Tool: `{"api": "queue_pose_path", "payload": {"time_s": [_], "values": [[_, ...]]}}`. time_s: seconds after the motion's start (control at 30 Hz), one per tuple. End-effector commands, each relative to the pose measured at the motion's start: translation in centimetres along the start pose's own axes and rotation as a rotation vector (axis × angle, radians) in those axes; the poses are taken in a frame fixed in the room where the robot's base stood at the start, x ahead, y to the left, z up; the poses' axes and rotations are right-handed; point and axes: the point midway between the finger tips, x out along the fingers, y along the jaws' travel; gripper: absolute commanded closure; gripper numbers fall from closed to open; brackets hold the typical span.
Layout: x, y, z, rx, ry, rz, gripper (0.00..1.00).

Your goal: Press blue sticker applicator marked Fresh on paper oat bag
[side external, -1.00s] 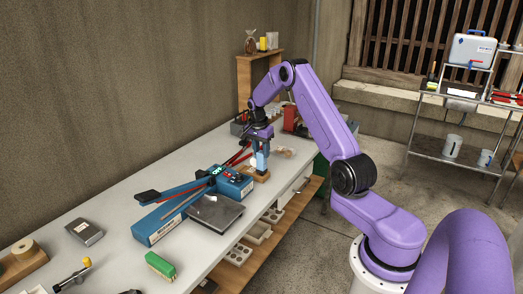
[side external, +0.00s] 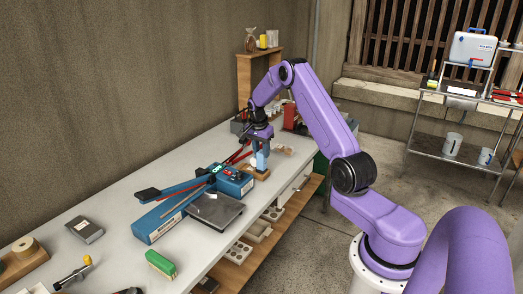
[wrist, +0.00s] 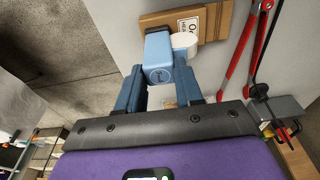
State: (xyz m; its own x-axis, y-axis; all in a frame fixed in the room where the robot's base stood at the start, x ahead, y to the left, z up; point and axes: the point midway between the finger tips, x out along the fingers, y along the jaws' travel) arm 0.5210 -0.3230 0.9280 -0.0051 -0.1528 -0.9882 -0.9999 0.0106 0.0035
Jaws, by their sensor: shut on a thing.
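The light blue applicator (wrist: 158,62) is between the blue fingers of my gripper (wrist: 160,92), which is shut on it. It also shows below my gripper (side external: 259,143) in the side view as a small blue upright shape (side external: 261,160). Any Fresh marking is too small to read. A white round part (wrist: 183,48) sits beside the applicator. The brown paper oat bag (wrist: 212,22) lies just past the applicator, its white label partly showing. In the side view a brown block-like shape (side external: 262,174), probably the bag, is under the applicator. I cannot tell whether they touch.
Red-handled long tools (wrist: 240,48) lie close beside the bag. A blue box (side external: 235,182) and a dark flat plate (side external: 215,210) are to the left on the bench. A small wooden shelf (side external: 244,82) stands behind. The bench's front edge is close to the bag.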

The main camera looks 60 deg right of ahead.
Motion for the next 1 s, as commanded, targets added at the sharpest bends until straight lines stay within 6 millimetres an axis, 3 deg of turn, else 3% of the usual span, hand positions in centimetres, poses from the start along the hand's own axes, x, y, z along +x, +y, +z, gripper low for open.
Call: {"api": "queue_pose_path", "payload": {"time_s": [0.37, 1.0], "values": [[0.0, 0.0, 0.0, 0.0, 0.0, -0.001, 0.91], [-4.3, 0.0, -0.7, 0.001, 0.001, -0.002, 0.91]]}}
